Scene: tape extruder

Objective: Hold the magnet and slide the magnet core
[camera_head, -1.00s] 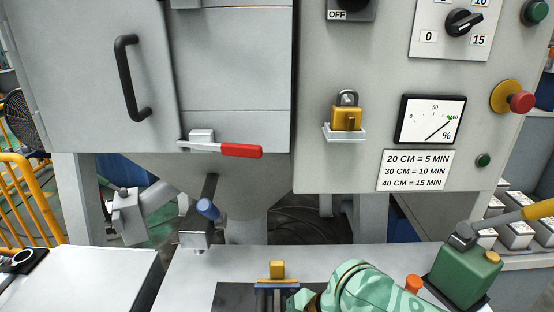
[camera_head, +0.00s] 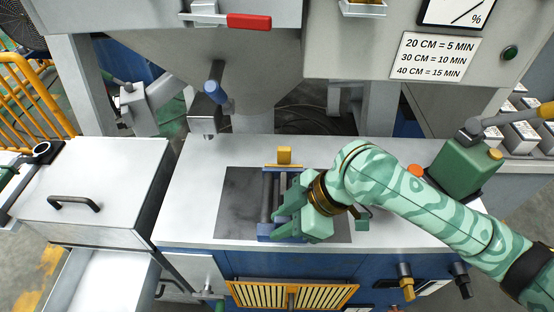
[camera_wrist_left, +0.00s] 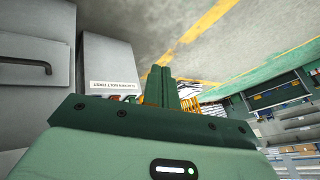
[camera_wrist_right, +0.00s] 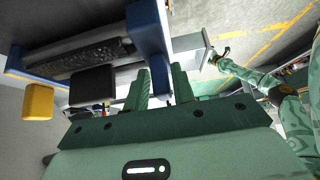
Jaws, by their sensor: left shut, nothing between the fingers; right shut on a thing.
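The magnet assembly has dark parallel rods (camera_head: 267,196), a yellow block (camera_head: 284,156) at its far end and a blue end piece (camera_head: 277,231) at the near end. In the right wrist view its textured dark core (camera_wrist_right: 85,58) runs between the blue ends, with a black block (camera_wrist_right: 92,86) beside it. My right gripper (camera_head: 283,208) is at the assembly's right side. In the right wrist view its fingers (camera_wrist_right: 160,90) are closed around a narrow blue part by the blue end, partly hidden by them. My left gripper (camera_wrist_left: 158,88) is shut and empty, outside the head view.
The assembly lies on a dark plate (camera_head: 238,190) on a white table (camera_head: 190,200). A green can (camera_head: 465,168) stands at the right. A grey lidded box (camera_head: 100,190) is at the left. A hopper with a red handle (camera_head: 249,21) hangs above the table.

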